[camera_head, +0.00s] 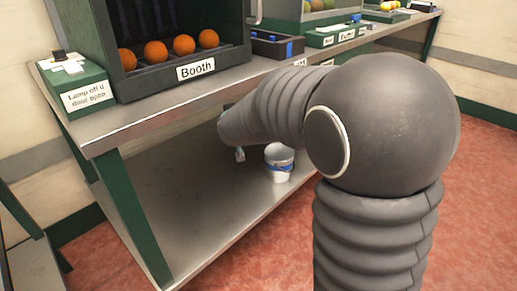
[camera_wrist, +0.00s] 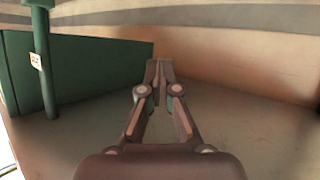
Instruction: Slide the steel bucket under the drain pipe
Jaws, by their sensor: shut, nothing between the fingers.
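The steel bucket (camera_head: 279,172), pale with a blue band, stands upright on the lower shelf (camera_head: 190,205) of the bench in the head view. My gripper (camera_head: 240,155) is left of the bucket in that view, with a gap between them, mostly hidden behind my arm. In the wrist view my gripper (camera_wrist: 162,75) has its fingers together, with nothing between them. The bucket does not show in the wrist view. A green upright pipe or post (camera_wrist: 45,70) with a small white tag stands at the left there; I cannot tell whether it is the drain pipe.
The bench top (camera_head: 150,108) lies above the shelf and bears a booth (camera_head: 170,80) with several oranges and a labelled green box (camera_head: 80,88). A green panel (camera_wrist: 100,65) is left of my fingers in the wrist view. The left shelf area looks clear.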

